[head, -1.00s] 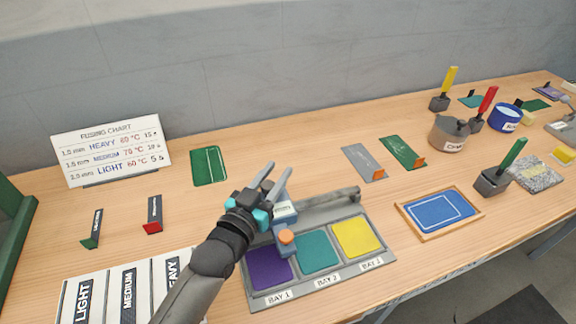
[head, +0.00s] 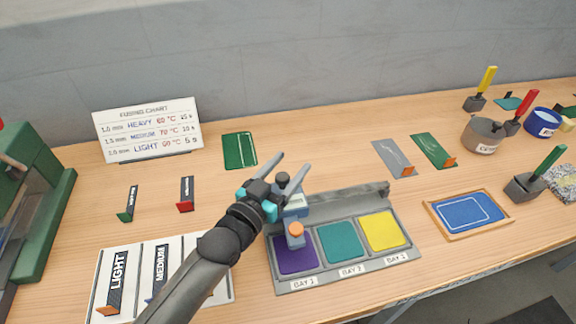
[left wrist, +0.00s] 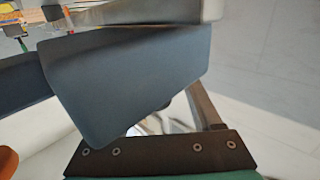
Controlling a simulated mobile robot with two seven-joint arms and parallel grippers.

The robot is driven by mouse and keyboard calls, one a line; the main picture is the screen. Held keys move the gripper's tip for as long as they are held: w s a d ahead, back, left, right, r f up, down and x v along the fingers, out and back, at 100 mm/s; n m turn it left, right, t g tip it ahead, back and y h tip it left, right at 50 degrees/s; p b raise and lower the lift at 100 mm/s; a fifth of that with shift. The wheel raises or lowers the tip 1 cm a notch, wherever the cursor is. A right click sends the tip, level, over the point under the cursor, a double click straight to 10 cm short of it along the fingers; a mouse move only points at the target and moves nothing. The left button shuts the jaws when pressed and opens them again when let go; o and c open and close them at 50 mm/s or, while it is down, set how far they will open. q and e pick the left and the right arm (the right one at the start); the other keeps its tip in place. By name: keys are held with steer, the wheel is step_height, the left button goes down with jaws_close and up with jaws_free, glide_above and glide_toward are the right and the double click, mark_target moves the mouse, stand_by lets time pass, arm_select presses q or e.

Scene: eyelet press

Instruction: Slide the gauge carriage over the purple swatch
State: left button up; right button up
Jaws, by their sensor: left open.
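The gauge carriage (head: 296,208) is a blue-grey block with a pale display, a dark knob on top and an orange-capped part in front. It sits on the grey rail of the tray, at the purple swatch (head: 294,262) in bay 1, its orange-capped part roughly centred over the swatch's back portion. My left gripper (head: 287,164) is open, its fingers pointing up and right beside the carriage's top. Contact cannot be told. In the left wrist view a large blue-grey face (left wrist: 130,80), apparently the carriage, fills the middle. My right gripper is out of view.
The teal swatch (head: 341,242) and yellow swatch (head: 383,231) lie right of the purple one. A white card board (head: 207,270) lies left, below my arm. A green machine (head: 48,235) stands at far left. A blue framed tray (head: 432,214) lies right.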

mark_target(277, 180)
arm_select(q)
steer(key=shift+p+v, duration=0.3)
steer(key=shift+v, duration=3.5)
steer(key=shift+r, duration=0.1)
